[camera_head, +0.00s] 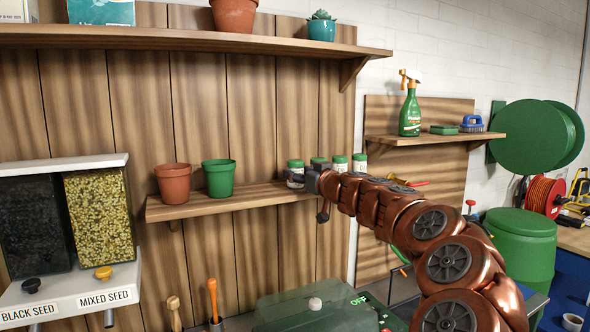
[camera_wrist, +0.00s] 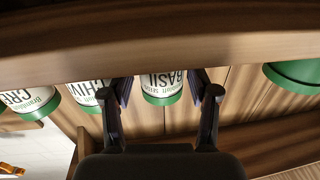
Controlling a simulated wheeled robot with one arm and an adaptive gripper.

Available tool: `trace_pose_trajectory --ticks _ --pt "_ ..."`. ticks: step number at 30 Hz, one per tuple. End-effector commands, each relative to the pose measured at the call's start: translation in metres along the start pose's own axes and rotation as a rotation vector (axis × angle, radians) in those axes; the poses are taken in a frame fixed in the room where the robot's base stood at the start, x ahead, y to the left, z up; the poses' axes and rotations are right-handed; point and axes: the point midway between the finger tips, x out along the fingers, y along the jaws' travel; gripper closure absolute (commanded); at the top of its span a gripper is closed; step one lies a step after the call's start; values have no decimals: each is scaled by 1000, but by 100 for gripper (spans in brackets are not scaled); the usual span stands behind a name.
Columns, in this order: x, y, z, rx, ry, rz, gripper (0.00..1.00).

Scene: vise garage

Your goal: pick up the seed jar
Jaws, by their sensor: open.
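Several small seed jars with green lids and white labels stand in a row on the lower wooden shelf. The jar labelled BASIL (camera_wrist: 161,83) lies between the spread fingers of my gripper (camera_wrist: 165,92) in the wrist view, where things appear upside down. It seems to be the leftmost jar (camera_head: 294,171) in the head view. The CHIV jar (camera_wrist: 88,94) is close beside one finger, and a jar marked CRE (camera_wrist: 33,100) is farther left. My gripper (camera_head: 316,183) is open at the jars; whether a finger touches one cannot be told.
The lower shelf (camera_head: 235,204) also holds a green pot (camera_head: 218,178) and a terracotta pot (camera_head: 172,183) left of the jars. An upper shelf (camera_head: 190,39) runs above. A spray bottle (camera_head: 410,112) stands on a side shelf at right.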

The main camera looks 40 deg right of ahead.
Motion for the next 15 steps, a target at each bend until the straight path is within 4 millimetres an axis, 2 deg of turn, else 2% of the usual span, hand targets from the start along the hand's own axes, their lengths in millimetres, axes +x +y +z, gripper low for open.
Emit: trace_pose_trajectory --ticks 6,14,15 --pt "18 -2 1 0 -2 -3 40" --pt "18 -2 1 0 -1 -3 40" --pt "18 -2 1 0 -1 -3 43"
